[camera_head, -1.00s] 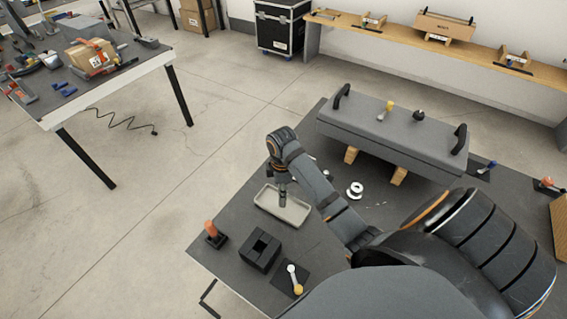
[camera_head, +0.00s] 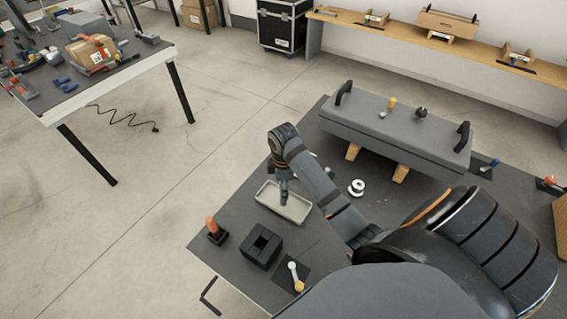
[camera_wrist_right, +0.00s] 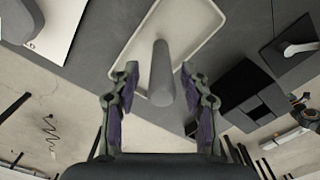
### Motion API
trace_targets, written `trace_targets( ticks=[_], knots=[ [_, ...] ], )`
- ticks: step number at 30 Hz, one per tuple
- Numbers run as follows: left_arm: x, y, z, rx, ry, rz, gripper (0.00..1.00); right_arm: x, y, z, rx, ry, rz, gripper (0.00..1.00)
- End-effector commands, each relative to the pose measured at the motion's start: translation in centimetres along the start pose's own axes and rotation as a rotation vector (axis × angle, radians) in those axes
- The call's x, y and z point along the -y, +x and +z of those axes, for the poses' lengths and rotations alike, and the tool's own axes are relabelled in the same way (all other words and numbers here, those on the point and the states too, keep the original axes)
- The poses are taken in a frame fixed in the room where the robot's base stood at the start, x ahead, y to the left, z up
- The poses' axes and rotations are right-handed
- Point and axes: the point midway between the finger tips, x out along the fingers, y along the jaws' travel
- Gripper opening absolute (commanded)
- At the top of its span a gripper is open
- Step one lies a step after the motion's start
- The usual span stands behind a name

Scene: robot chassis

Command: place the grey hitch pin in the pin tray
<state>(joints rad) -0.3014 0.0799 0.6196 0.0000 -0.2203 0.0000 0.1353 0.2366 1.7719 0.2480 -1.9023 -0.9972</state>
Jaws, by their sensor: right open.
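The grey hitch pin (camera_wrist_right: 162,75) shows in the right wrist view as a plain grey cylinder over the pin tray. It lies between the spread fingers of my right gripper (camera_wrist_right: 158,88), with a gap on both sides. The pin tray is a shallow beige tray (camera_head: 298,214) on the dark table in the head view, also seen in the right wrist view (camera_wrist_right: 193,28). My right gripper (camera_head: 284,197) is open and points down over the tray. Whether the pin touches the tray floor is unclear. My left gripper is not in view.
A black square block with a socket (camera_head: 262,247) and an orange-handled item (camera_head: 213,230) stand near the tray. A yellow-ended grey part (camera_head: 295,277) lies nearby. A white spool (camera_head: 357,188) and a large grey cover with black handles (camera_head: 395,130) are behind.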

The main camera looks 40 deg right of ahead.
Motion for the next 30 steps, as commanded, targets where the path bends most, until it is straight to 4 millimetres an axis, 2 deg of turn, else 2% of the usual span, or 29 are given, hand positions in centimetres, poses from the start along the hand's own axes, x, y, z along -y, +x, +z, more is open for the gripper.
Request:
trace_targets(
  ticks=[4,6,12,18,30],
  knots=[
    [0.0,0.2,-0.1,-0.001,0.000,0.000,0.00,-0.2,-3.1,0.0,-0.002,-0.002,0.008,0.46],
    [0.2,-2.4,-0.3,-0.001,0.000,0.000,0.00,-0.1,-6.2,0.0,-0.001,0.000,0.005,0.46],
    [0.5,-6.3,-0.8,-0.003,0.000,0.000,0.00,0.0,-10.2,0.0,0.000,0.000,0.001,0.46],
    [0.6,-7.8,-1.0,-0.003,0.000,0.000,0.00,0.0,-11.8,0.0,0.000,0.000,0.001,0.46],
    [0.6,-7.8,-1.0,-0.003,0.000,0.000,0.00,0.0,-11.7,0.0,-0.001,0.000,0.001,0.46]
  ],
)
